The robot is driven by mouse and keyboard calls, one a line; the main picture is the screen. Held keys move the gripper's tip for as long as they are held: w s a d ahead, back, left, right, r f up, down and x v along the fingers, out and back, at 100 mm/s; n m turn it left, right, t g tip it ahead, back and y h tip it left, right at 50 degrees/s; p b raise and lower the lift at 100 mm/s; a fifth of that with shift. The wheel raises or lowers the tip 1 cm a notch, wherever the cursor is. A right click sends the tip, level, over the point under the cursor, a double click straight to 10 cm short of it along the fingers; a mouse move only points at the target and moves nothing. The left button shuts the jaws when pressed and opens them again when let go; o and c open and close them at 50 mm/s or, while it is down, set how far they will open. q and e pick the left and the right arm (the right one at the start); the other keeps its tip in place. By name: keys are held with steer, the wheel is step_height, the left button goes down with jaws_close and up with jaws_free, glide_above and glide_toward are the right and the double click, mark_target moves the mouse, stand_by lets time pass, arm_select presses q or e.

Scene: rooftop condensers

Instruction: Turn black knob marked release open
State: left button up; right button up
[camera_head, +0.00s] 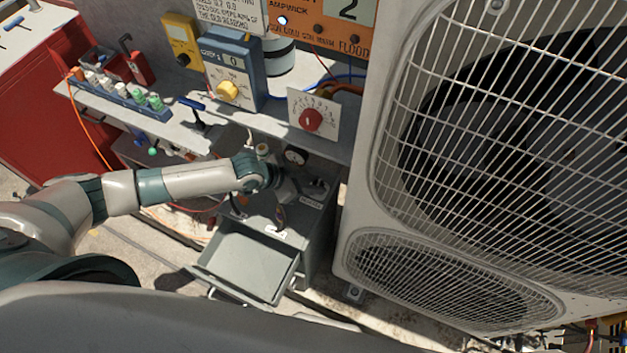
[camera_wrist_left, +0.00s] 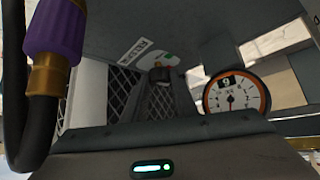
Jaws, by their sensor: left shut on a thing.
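The black knob (camera_wrist_left: 163,73) shows in the left wrist view on a grey panel, beside a white label that seems to read "RELEASE" (camera_wrist_left: 132,52). Green and red marks sit by the knob. My left gripper (camera_wrist_left: 150,92) has its lattice-faced fingers up at the knob and is shut on it; the fingers partly hide it. In the head view my left gripper (camera_head: 284,188) reaches down to the top of the grey box (camera_head: 318,235); the knob cannot be made out there. My right gripper is not in view.
A round gauge (camera_wrist_left: 236,92) stands close beside the gripper. A purple-collared hose (camera_wrist_left: 53,35) is near the wrist. A grey shelf (camera_head: 270,125) with a red-knob panel (camera_head: 314,113) is behind; a large condenser (camera_head: 360,190) is at right. An open grey tray (camera_head: 245,267) juts out in front.

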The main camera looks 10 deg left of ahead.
arm_select(q)
steer(key=shift+s+d+r+n+t+y+p, duration=0.15)
steer(key=shift+n+t+y+p, duration=0.55)
steer(key=shift+p, duration=0.95)
steer(key=shift+s+d+r+n+t+y+p, duration=0.15)
steer(key=shift+n+t+y+p, duration=0.15)
steer(key=shift+n+p, duration=1.1)
steer(key=shift+f+n+t+y+p, duration=0.15)
steer(key=shift+n+t+y+p, duration=0.25)
steer(key=shift+p, duration=0.6)
steer(key=shift+d+f+n+y+p, duration=0.15)
steer(key=shift+n+y+p, duration=0.3)
steer(key=shift+n+y, duration=0.6)
steer(key=shift+d+n+t+y, duration=0.1)
steer(key=shift+n+t+y, duration=0.3)
steer(key=shift+n+y, duration=0.45)
steer(key=shift+n, duration=0.7)
steer(key=shift+y, duration=0.3)
steer(key=o, duration=1)
steer(key=shift+o, duration=0.2)
